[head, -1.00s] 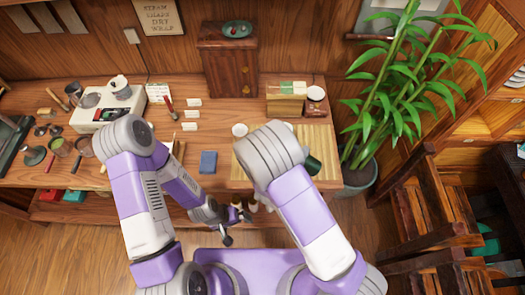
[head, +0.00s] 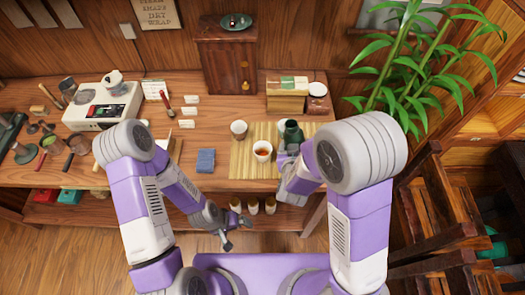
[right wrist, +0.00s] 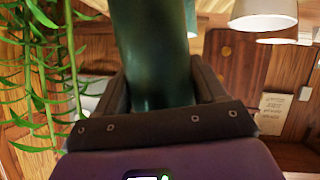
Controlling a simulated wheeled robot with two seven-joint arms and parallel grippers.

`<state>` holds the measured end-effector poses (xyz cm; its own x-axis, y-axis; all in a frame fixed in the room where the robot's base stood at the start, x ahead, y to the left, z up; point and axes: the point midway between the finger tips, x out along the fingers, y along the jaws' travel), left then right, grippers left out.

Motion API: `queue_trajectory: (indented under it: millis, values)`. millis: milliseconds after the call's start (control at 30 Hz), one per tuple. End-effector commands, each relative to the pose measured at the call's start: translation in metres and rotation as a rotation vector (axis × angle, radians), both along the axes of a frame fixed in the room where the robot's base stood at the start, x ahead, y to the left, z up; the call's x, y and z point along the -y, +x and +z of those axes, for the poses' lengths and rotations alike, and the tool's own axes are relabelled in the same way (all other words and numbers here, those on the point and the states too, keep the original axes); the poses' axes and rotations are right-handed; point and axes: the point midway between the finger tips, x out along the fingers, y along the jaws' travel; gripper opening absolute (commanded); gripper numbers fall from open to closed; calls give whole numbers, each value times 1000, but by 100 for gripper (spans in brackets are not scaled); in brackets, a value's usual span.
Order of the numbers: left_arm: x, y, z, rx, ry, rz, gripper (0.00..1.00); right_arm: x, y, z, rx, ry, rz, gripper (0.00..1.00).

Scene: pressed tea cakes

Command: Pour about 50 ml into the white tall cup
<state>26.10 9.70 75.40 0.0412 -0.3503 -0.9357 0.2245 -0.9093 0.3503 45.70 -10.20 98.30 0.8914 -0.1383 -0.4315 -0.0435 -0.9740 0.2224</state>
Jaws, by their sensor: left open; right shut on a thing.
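A dark green vessel (head: 292,131) is over the right part of the bamboo mat (head: 240,170). My right gripper (right wrist: 163,85) is shut on it; in the head view my arm partly hides the gripper. A white cup (head: 262,152) with orange-brown liquid stands on the mat, just left of and nearer than the vessel. A second pale cup (head: 239,127) stands further back left. Two white cups also show at the top right of the right wrist view (right wrist: 263,14). My left gripper (head: 234,228) is open and empty before the table's front edge.
A blue cloth-like block (head: 205,160) lies left of the mat. A stacked box (head: 287,97) and a small white dish (head: 317,89) are behind it. A plant (head: 400,60) stands at right. Several small bottles (head: 252,206) stand on the lower shelf.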

Motion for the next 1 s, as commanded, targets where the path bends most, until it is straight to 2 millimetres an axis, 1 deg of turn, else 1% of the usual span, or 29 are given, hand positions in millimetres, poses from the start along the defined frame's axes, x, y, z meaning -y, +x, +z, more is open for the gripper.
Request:
queue_trajectory:
  millis: [33,100,300,400,600,1000]
  values:
    - [0,0,-11,0,0,0,100,0,1,-3,15,31,0,20]
    - [0,0,-18,0,0,0,100,0,1,-3,29,71,0,20]
    - [0,0,-34,0,0,0,100,-1,2,-3,58,159,1,20]
    - [0,0,-39,0,0,0,100,-1,2,-3,67,188,0,20]
    - [0,0,-44,0,0,0,100,-2,2,-2,77,218,2,20]
    - [0,0,-43,0,0,0,100,-2,2,-1,79,222,1,20]
